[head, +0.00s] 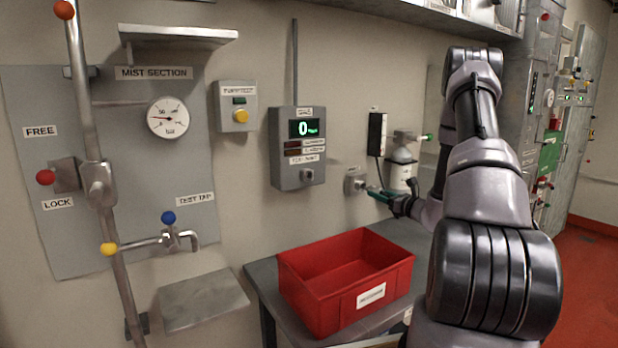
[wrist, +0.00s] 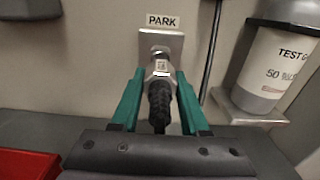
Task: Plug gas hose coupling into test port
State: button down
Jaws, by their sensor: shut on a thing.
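The hose coupling (wrist: 159,98) is dark with a lighter metal front and sits at the socket on the PARK plate (wrist: 178,44), pointing into it. My gripper (wrist: 160,74) has green fingers, one on each side of the coupling, and is shut on it. In the head view my gripper (head: 378,195) reaches the park plate (head: 354,176) on the wall; the coupling is too small to make out there. The test port (head: 307,175) is a round metal fitting low on the grey gas box (head: 284,172), left of my gripper, with nothing in it.
A red crate (head: 322,312) stands on the grey table below. A test gas cylinder (head: 401,176) on a bracket is right of the park plate, and a dark cable hangs beside it. The wall between gas box and park plate is clear.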

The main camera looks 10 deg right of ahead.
dwell(0.3)
jog(key=shift+v, duration=2.5)
